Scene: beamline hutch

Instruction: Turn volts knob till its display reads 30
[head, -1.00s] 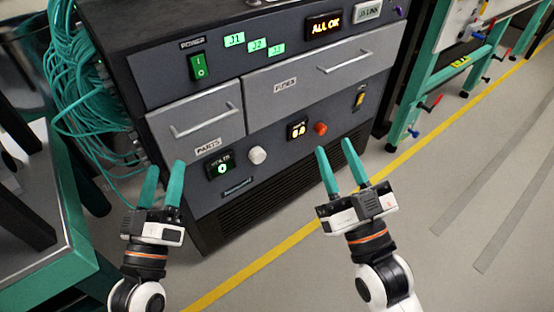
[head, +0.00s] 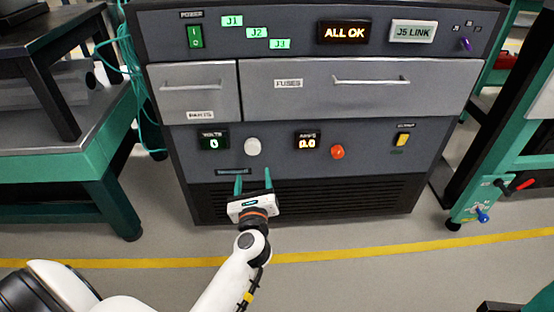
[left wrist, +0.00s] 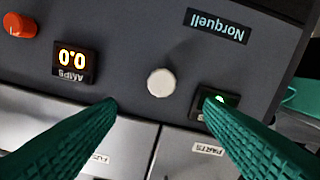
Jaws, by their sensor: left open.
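The volts knob (head: 253,147) is a round white knob on the cabinet's front panel. The volts display (head: 212,142), left of it, reads 0. My left gripper (head: 253,179) is open, its two teal fingers pointing up just below the knob in the head view. In the left wrist view, the same knob (left wrist: 161,82) appears upside down, centred just beyond the gap between the fingertips (left wrist: 160,104). The fingers appear clear of it. One finger partly hides the volts display (left wrist: 221,99) there. My right gripper is not in view.
The amps display (head: 307,142) reads 0.0, with a red knob (head: 337,152) beside it. Two shut grey drawers with bar handles, parts (head: 188,93) and fuses (head: 330,88), are above the knobs. A teal-framed bench (head: 60,180) stands left. The floor in front is open.

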